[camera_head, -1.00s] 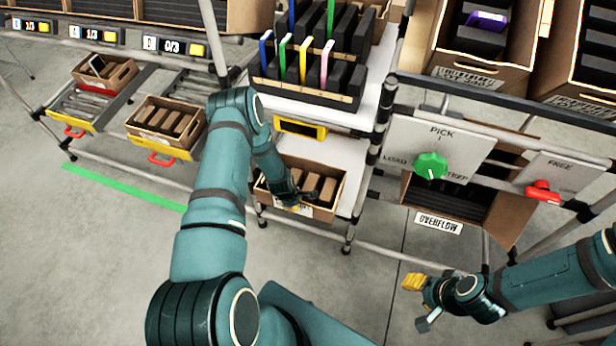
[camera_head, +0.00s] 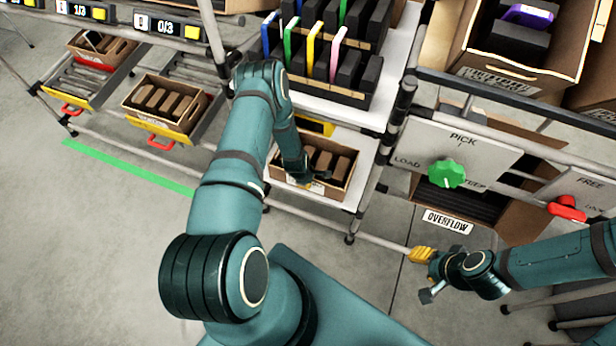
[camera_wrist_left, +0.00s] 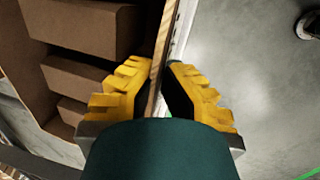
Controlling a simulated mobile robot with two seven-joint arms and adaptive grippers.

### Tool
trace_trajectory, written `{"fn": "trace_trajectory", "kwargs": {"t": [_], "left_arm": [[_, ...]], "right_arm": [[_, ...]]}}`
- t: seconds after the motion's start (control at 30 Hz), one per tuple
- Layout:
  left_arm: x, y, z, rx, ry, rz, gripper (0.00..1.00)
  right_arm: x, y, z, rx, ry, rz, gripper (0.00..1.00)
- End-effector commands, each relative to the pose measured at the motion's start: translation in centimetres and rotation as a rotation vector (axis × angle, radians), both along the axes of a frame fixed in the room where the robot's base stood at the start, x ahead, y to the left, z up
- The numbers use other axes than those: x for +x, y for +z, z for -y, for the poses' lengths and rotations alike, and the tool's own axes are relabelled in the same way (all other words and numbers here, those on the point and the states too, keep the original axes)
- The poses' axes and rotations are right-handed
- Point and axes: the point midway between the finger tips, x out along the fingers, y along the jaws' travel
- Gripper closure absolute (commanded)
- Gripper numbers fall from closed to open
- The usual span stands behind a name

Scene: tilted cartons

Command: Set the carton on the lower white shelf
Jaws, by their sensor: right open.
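The carton (camera_head: 334,196) is an open brown box holding several dark brown blocks. In the head view it sits at the lower white shelf (camera_head: 358,150), its front wall near the shelf's front edge; its underside is hidden. My left gripper (camera_head: 312,184) is at the carton's front wall. In the left wrist view, the yellow fingers of my left gripper (camera_wrist_left: 160,75) close on both sides of the carton's wall (camera_wrist_left: 164,42), with blocks on the left side. My right gripper (camera_head: 424,275) is open and empty, low at the right, away from the carton.
The upper shelf above holds a black rack (camera_head: 325,85) with colored and black items. A panel with a green knob (camera_head: 446,173) and a red handle (camera_head: 567,208) stands right, above an overflow box (camera_head: 480,212). Another block-filled carton (camera_head: 185,122) is left. Floor in front is clear.

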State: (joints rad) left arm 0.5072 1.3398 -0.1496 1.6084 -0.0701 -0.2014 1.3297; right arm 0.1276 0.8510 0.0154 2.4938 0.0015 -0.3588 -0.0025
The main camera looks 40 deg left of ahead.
Motion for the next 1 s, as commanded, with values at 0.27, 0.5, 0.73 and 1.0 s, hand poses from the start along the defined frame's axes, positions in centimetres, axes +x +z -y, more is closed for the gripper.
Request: {"fn": "trace_trajectory", "kwargs": {"t": [0.27,0.5,0.73,1.0], "left_arm": [[-0.1,-0.2,0.0,0.002,0.001,0.003,1.00],[-0.1,-0.5,0.1,0.000,0.000,0.001,0.66],[-0.1,-0.5,0.1,0.000,0.000,0.001,0.66],[-0.5,1.7,-0.1,0.002,0.001,0.003,0.66]], "right_arm": [[0.0,-0.1,0.0,0.000,0.000,0.001,0.53],[0.0,-0.1,0.0,0.000,0.000,0.001,0.53],[0.0,-0.1,0.0,0.000,0.000,0.001,0.53],[-0.1,0.7,0.0,0.000,0.001,-0.002,0.53]]}}
